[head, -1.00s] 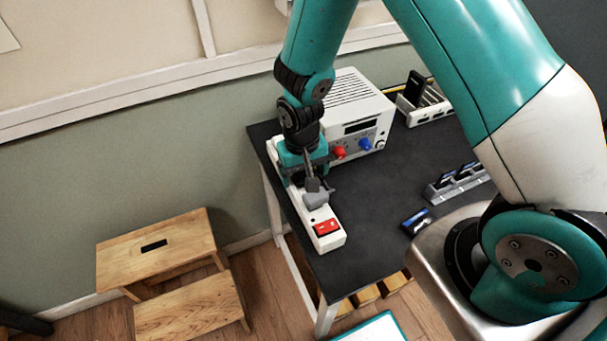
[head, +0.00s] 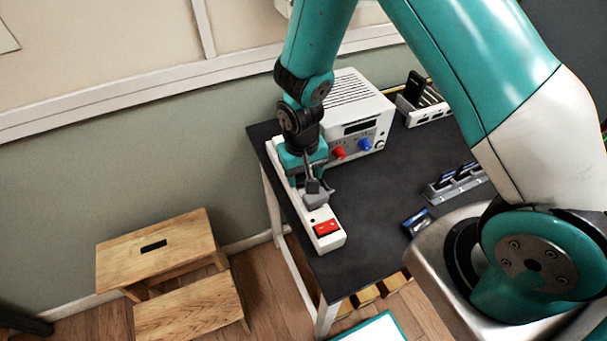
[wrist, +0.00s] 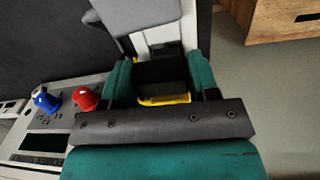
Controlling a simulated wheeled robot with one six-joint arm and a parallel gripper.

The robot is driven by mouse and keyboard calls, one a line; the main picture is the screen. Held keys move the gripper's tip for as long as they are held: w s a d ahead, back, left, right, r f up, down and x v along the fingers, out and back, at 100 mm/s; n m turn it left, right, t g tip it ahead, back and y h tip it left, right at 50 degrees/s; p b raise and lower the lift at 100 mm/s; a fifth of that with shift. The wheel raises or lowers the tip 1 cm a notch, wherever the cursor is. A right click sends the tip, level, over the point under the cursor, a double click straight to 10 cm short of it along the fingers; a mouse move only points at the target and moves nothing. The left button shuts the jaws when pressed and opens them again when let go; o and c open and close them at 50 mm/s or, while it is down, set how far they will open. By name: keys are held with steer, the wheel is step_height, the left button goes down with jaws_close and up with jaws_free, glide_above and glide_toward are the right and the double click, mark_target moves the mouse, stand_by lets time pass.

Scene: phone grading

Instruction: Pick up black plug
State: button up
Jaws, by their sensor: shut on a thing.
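The black plug (wrist: 160,72) sits between the two teal fingers of my gripper (wrist: 160,78) in the wrist view, with yellow edges showing around it. My gripper (head: 306,172) is shut on it at the white power strip (head: 329,241). In the head view my gripper hides most of the plug. The plug is over the strip, but I cannot tell whether it is still seated in a socket. A grey block (head: 316,199) is in front of the gripper on the strip, and it also shows in the wrist view (wrist: 140,12).
The strip's red switch (head: 326,228) is at its near end. A white power supply (head: 357,105) with red and blue knobs stands close behind right. A rack (head: 455,182) and a phone (head: 417,222) lie right on the dark table (head: 372,240). A wooden step stool (head: 160,250) stands left.

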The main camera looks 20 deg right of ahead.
step_height(320, 180, up, 18)
steer(key=b, duration=0.1)
steer(key=shift+n+t, duration=0.3)
steer(key=shift+t, duration=0.5)
steer(key=f, duration=0.4)
steer(key=f+b, duration=0.1)
steer(key=f, duration=0.7)
steer(key=shift+s+d+b, duration=0.1)
steer(key=shift+s+b, duration=0.15)
steer(key=shift+b, duration=0.15)
steer(key=shift+f+b, duration=1.8)
steer(key=shift+f, duration=0.2)
steer(key=shift+f+b, duration=1.15)
steer(key=shift+f, duration=0.45)
steer(key=o, duration=1.2)
steer(key=shift+s, duration=0.1)
steer(key=shift+f, duration=0.1)
steer(key=shift+c, duration=0.2)
